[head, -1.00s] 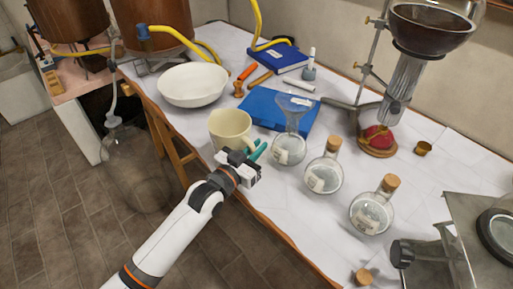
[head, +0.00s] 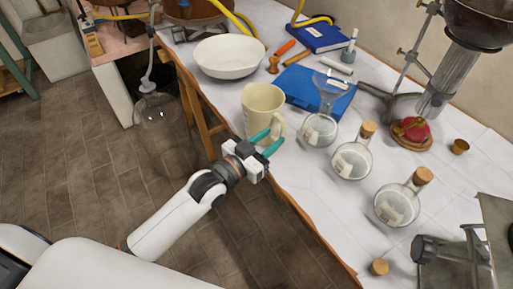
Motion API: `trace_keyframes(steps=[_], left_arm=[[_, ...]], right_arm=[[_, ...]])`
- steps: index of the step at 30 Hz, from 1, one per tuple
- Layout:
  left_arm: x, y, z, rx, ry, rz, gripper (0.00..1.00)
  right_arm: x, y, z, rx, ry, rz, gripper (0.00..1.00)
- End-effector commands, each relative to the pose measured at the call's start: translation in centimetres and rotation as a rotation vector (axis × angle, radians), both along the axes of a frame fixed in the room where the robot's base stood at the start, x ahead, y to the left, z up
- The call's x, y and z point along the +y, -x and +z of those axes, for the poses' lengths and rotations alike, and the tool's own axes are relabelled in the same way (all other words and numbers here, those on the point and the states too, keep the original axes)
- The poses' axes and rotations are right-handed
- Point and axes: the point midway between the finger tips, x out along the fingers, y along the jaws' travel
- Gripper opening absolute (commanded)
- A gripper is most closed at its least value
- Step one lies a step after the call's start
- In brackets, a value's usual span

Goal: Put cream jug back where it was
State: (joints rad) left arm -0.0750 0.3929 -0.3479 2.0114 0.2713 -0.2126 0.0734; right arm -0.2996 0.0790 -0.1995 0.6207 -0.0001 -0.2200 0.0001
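The cream jug (head: 262,103) stands upright on the white-covered table near its front edge, with its handle (head: 280,127) toward the lower right. My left gripper (head: 269,142) is at the table's front edge, just in front of the jug. Its two teal fingers are apart and point toward the handle side. The fingers overlap the lower part of the jug in this view, and I cannot tell whether they touch it. Nothing shows between them. My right gripper is not in view.
A white bowl (head: 229,57) stands behind the jug to the left. A blue book (head: 303,90) lies behind it. A large glass vessel (head: 160,125) is left of the table.

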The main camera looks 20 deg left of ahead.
Motion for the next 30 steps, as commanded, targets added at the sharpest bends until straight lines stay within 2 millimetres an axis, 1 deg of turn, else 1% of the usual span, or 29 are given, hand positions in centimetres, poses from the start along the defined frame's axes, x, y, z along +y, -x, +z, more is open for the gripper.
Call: trace_keyframes(steps=[1,3,6,9,12,18,20,22,23,26,27,29,30], left_arm=[[0.5,1.1,-0.2,0.002,-0.002,0.000,0.34],[1.0,2.2,-0.1,0.002,-0.002,-0.001,0.34],[1.7,3.4,-0.1,0.001,-0.002,0.000,0.34],[2.1,4.2,0.0,0.000,-0.001,0.000,0.34],[2.2,4.5,0.0,-0.001,0.000,0.000,0.34],[2.3,4.5,0.0,0.000,-0.001,0.001,0.34],[2.4,4.4,-0.6,0.010,-0.005,0.007,0.34],[3.0,4.0,-2.6,0.045,-0.019,0.027,0.34],[3.4,3.7,-4.0,0.069,-0.030,0.040,0.34],[5.1,3.3,-10.4,0.182,-0.076,0.098,0.34],[6.0,3.4,-13.5,0.240,-0.100,0.124,0.34],[7.3,4.2,-18.7,0.335,-0.137,0.163,0.34],[8.2,5.1,-22.4,0.407,-0.165,0.188,0.34]], right_arm=[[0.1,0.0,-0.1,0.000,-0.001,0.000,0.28],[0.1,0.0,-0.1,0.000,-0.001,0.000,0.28],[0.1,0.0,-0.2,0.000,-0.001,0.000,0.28],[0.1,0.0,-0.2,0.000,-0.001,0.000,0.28],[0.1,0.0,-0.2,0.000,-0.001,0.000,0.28],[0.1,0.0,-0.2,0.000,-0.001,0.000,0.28],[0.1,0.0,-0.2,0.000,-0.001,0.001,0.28],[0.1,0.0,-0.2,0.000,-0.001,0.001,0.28],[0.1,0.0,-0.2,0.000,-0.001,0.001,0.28],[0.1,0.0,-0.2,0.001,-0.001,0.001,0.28],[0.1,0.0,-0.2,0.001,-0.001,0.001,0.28],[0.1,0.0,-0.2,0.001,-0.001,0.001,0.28],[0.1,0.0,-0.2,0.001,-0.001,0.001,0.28]])
